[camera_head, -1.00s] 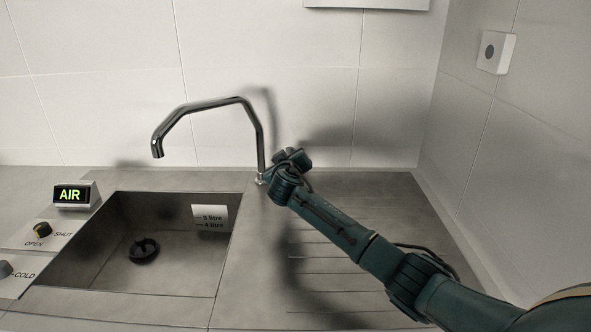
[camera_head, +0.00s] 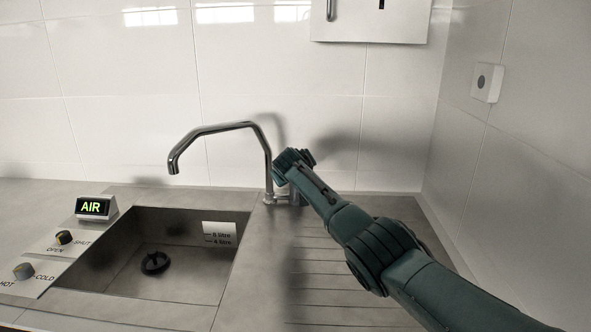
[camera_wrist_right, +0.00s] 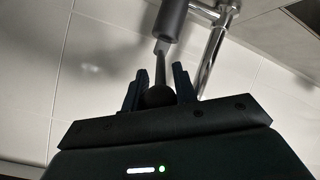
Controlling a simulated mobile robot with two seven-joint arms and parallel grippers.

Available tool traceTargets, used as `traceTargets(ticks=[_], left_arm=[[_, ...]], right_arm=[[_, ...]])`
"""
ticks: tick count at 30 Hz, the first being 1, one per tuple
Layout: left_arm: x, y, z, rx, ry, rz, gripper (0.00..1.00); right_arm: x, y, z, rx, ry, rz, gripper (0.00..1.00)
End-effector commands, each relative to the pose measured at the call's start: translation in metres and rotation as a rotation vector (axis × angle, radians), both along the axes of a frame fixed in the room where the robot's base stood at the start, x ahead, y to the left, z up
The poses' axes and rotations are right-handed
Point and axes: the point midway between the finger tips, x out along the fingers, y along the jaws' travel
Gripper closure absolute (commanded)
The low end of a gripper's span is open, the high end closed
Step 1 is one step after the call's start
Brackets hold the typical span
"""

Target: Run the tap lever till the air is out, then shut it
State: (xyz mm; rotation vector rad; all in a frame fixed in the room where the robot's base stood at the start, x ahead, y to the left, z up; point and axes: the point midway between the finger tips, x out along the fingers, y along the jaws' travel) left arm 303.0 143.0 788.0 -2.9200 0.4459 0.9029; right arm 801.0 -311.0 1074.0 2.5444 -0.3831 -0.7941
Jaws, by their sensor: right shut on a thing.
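The chrome tap (camera_head: 225,127) stands behind the sink, its spout reaching left over the basin; I see no water coming from it. In the right wrist view, the tap lever (camera_wrist_right: 160,60) ends in a dark round knob between the fingers of my right gripper (camera_wrist_right: 160,88), which is shut on it. In the head view, my right arm's wrist hides the gripper and most of the lever beside the tap's base. A small display (camera_head: 95,207) glows green with "AIR". My left gripper is out of view.
The steel sink (camera_head: 130,295) holds a black drain piece (camera_head: 155,262) and a litre-mark label (camera_head: 219,233). An OPEN/SHUT knob (camera_head: 64,237) and a HOT/COLD knob (camera_head: 23,270) sit at left. A ribbed drainboard (camera_head: 320,300) lies under my arm. A wall box (camera_head: 487,82) is at right.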

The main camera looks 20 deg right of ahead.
Motion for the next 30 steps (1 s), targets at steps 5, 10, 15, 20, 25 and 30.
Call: traceTargets(ticks=[5, 10, 15, 20, 25, 30], left_arm=[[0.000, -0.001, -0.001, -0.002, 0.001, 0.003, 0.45], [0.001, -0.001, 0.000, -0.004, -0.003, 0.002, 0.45], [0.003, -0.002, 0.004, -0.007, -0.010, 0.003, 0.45], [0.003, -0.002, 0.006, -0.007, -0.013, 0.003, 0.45], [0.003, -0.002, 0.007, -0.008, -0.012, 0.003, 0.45], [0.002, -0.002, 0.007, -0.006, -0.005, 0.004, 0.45]], right_arm=[[-0.002, -0.001, -0.006, -0.001, 0.012, -0.004, 1.00], [-0.001, 0.000, -0.005, -0.001, 0.009, -0.002, 0.58], [-0.001, 0.000, -0.004, 0.000, 0.006, -0.001, 0.51], [-0.001, 0.001, -0.003, 0.000, 0.005, 0.000, 0.51], [-0.004, 0.003, -0.001, -0.001, 0.003, -0.001, 0.51], [-0.013, 0.008, 0.005, -0.001, 0.003, 0.001, 0.51]])
